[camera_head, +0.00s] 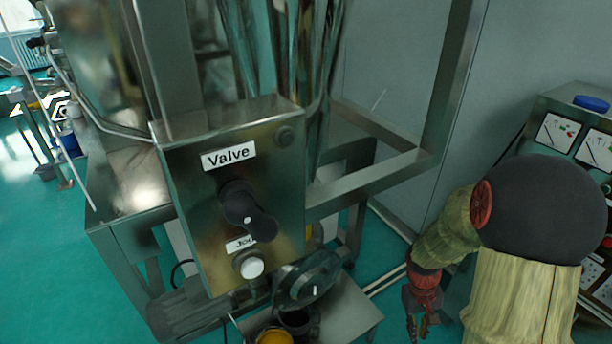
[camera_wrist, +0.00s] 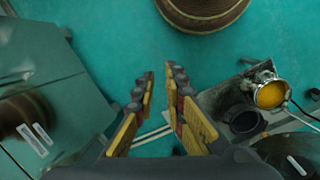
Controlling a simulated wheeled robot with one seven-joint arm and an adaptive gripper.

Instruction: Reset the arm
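My arm comes in from the right of the head view, with a dark rounded joint and a sleeve-like cover. My gripper (camera_head: 418,326) hangs low, right of the steel machine, with its fingers pointing down. In the wrist view, the two yellow-and-dark fingers of my gripper (camera_wrist: 161,76) lean inward, with a clear gap between their tips. The gripper is open and nothing is between the fingers. Green floor shows beyond the tips.
The valve control box (camera_head: 226,185) with a black knob (camera_head: 247,208) stands left of my arm. Below it, a small table (camera_head: 352,312) bears a yellow-filled container (camera_head: 274,337), also in the wrist view (camera_wrist: 270,94). A control cabinet (camera_head: 556,130) stands at the right.

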